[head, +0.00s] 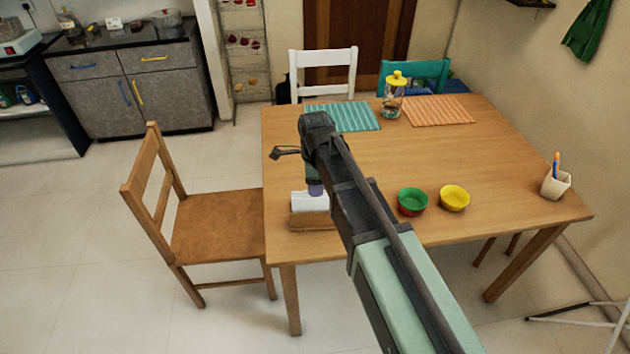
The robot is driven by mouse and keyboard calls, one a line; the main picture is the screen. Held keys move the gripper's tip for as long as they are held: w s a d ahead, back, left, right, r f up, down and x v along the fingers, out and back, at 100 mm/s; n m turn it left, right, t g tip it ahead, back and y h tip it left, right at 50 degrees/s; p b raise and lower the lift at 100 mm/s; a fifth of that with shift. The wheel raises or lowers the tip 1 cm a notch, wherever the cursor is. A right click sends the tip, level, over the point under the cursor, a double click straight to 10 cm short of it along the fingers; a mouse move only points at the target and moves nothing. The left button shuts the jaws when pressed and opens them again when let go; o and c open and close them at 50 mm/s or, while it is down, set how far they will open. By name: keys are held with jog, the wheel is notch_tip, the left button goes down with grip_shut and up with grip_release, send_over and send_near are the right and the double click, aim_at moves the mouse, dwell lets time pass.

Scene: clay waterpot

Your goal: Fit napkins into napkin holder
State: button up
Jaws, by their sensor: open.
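A white block that looks like the napkins (309,203) sits at the left front of the wooden table. Just in front of and below it is a brown wooden piece (312,222) that looks like the napkin holder. I cannot tell whether the napkins are inside it or behind it.
A green-red bowl (412,202) and a yellow bowl (454,198) stand right of my arm. A pen cup (555,184) is at the right edge. A teal mat (352,117), a jar (392,103) and an orange mat (438,110) lie at the back. A wooden chair (215,225) stands left.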

notch_tip(320, 180, up, 6)
jog(key=p, duration=0.3)
jog(key=shift+f+p, duration=0.1)
jog(key=shift+p, duration=0.25)
jog(key=s+d+n, duration=1.5)
jog(key=d+n, duration=0.2)
jog(key=shift+d, duration=0.25)
